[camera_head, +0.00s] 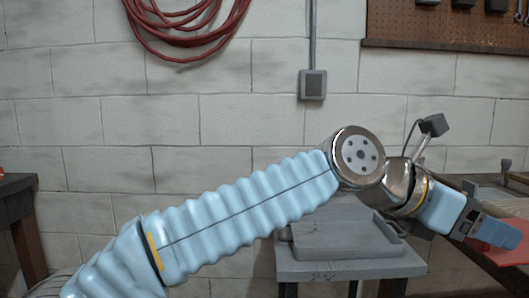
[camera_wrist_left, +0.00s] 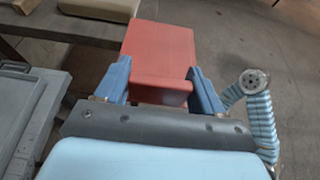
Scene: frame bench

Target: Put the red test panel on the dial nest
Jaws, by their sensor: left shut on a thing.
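My left gripper (camera_head: 482,229) is at the right of the head view, over the gap beside the right-hand bench. It is shut on the red test panel (camera_head: 505,237), partly seen there at the right edge. In the left wrist view the red test panel (camera_wrist_left: 160,50) sits between the two blue fingers of my left gripper (camera_wrist_left: 161,86) and sticks out beyond them. It is held in the air, apart from any surface. I cannot make out a dial nest in either view. My right gripper does not show.
A grey tray (camera_head: 345,252) lies on a small grey stand below my left forearm. A wooden bench (camera_head: 465,187) with metal tools is at the right. A dark table (camera_head: 20,186) stands at the far left. Red hose (camera_head: 185,35) hangs on the wall.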

